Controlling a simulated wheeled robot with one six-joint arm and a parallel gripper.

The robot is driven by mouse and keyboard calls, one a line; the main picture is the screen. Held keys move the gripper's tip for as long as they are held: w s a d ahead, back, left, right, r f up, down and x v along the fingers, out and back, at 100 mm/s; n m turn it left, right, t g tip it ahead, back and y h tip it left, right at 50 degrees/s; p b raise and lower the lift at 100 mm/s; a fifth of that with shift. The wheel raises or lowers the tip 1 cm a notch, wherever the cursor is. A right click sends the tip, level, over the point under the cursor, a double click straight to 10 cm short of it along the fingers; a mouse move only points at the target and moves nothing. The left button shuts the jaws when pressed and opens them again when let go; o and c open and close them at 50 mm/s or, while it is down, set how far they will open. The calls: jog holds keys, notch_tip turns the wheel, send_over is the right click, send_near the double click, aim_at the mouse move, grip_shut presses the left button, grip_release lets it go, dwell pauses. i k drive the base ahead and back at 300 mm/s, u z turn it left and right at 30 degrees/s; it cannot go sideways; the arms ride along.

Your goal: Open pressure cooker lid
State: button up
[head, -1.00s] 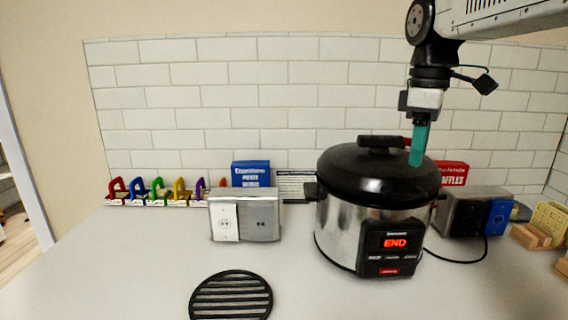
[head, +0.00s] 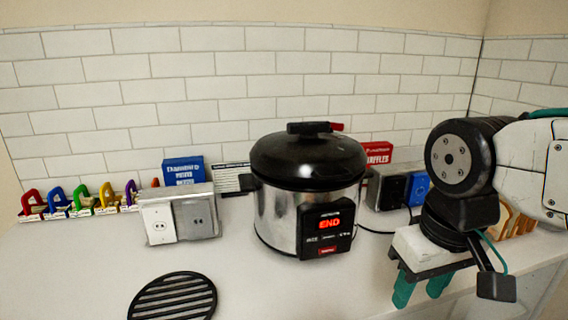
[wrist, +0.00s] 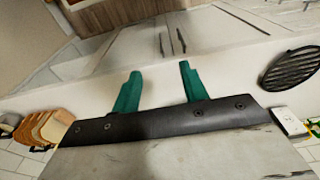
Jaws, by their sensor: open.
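The pressure cooker (head: 275,215) stands on the white counter, with a steel body and a front panel (head: 327,228) reading "END" in red. Its black domed lid (head: 308,160) sits closed on top, with a dark handle (head: 308,128) that has a red part at its right end. My gripper (head: 420,290) is at the lower right, apart from the cooker and near the counter's front edge. Its two green fingers are open and empty. In the wrist view the open fingers (wrist: 158,85) point over the counter and its edge. The cooker does not show there.
A black round trivet (head: 173,298) lies at front left. Outlet boxes (head: 180,214) stand left of the cooker, and another box (head: 392,187) stands right. Coloured clips (head: 82,197), a blue box (head: 184,170) and a red box (head: 379,153) line the back. The front middle counter is clear.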

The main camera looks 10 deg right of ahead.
aim_at(332, 157)
jog(key=z, duration=0.8)
jog(key=k, duration=1.2)
jog(key=u, duration=1.3)
jog(key=i, duration=0.95)
jog(key=z, duration=0.05)
